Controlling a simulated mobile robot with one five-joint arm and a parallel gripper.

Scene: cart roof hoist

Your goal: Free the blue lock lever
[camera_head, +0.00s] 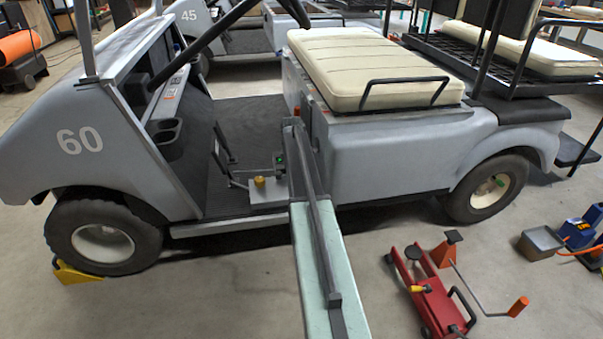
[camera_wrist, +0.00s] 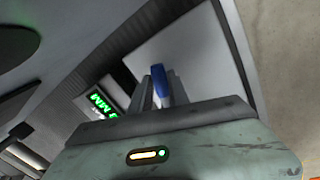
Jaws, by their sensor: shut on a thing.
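The blue lever (camera_wrist: 162,84) shows in the wrist view as a short blue piece between the grey fingers of my gripper (camera_wrist: 161,91). My gripper is shut on it. Only its upper part shows; its base and its mounting are hidden. In the head view my arm reaches over the footwell of the grey cart numbered 60 (camera_head: 240,115), and the lever and fingertips cannot be made out there. A dark box with a green display (camera_wrist: 103,101) is just left of the fingers; its green light also shows in the head view (camera_head: 280,159).
A yellow knob (camera_head: 259,182) stands on a light plate in the footwell. A cream seat (camera_head: 365,68) is right of my arm. A yellow chock (camera_head: 77,273) sits at the front wheel. A red floor jack (camera_head: 428,295) and blue items (camera_head: 577,233) lie on the floor at right.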

